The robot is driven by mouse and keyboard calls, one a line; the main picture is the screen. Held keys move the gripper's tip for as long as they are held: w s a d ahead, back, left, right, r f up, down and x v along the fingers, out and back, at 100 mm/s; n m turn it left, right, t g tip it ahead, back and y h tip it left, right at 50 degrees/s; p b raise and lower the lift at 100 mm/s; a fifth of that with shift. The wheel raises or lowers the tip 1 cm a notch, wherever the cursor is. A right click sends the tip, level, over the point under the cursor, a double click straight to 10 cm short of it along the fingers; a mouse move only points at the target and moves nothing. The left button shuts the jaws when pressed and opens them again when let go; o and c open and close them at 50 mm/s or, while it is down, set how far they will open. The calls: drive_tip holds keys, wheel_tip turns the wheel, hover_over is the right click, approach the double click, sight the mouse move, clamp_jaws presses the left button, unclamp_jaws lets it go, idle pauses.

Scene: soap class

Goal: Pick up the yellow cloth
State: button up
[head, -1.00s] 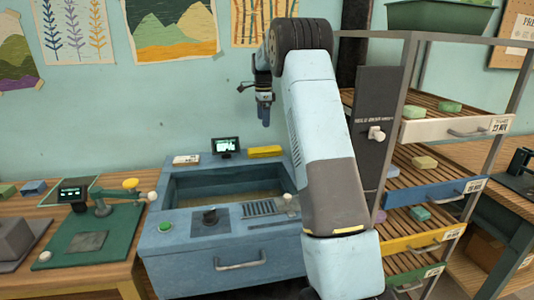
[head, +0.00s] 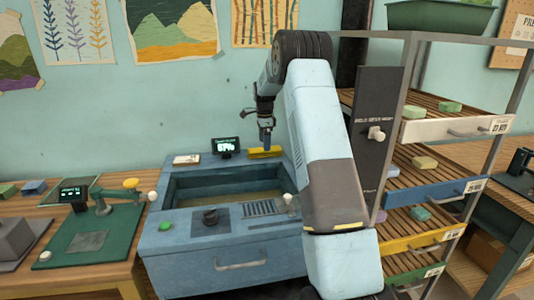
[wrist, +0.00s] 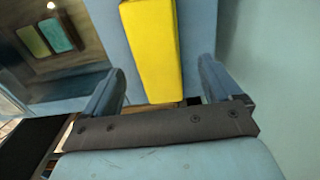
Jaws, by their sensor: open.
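The yellow cloth (head: 258,153) is a folded, bar-shaped piece lying on the back right rim of the blue basin unit (head: 217,259). In the wrist view the cloth (wrist: 152,50) runs lengthwise between my fingers, with blue surface on both sides of it. My gripper (head: 266,142) points down just above the cloth in the head view. In the wrist view my gripper (wrist: 163,92) is open, one finger on each side of the cloth's near end. I cannot tell whether a finger touches it.
A small display (head: 226,146) stands on the rim left of the cloth, with a pale bar (head: 186,160) beyond it. The basin opens in front. The wall is close behind. A slatted rack (head: 430,130) with soap bars stands at the right.

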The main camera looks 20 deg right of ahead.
wheel_tip(320, 180, down, 4)
drive_tip(key=shift+s+r, duration=0.1)
drive_tip(key=shift+r, duration=0.05)
drive_tip(key=c, duration=1.1)
drive_tip(key=shift+r, duration=0.15)
drive_tip(key=shift+c, duration=0.2)
drive_tip(key=shift+r, duration=0.3)
wheel_tip(320, 180, up, 2)
drive_tip(key=shift+r, duration=0.2)
drive_tip(key=s+d+r, duration=0.2)
drive_tip(key=s+r, duration=0.7)
drive_tip(key=s, duration=0.5)
drive_tip(key=shift+r, duration=0.4)
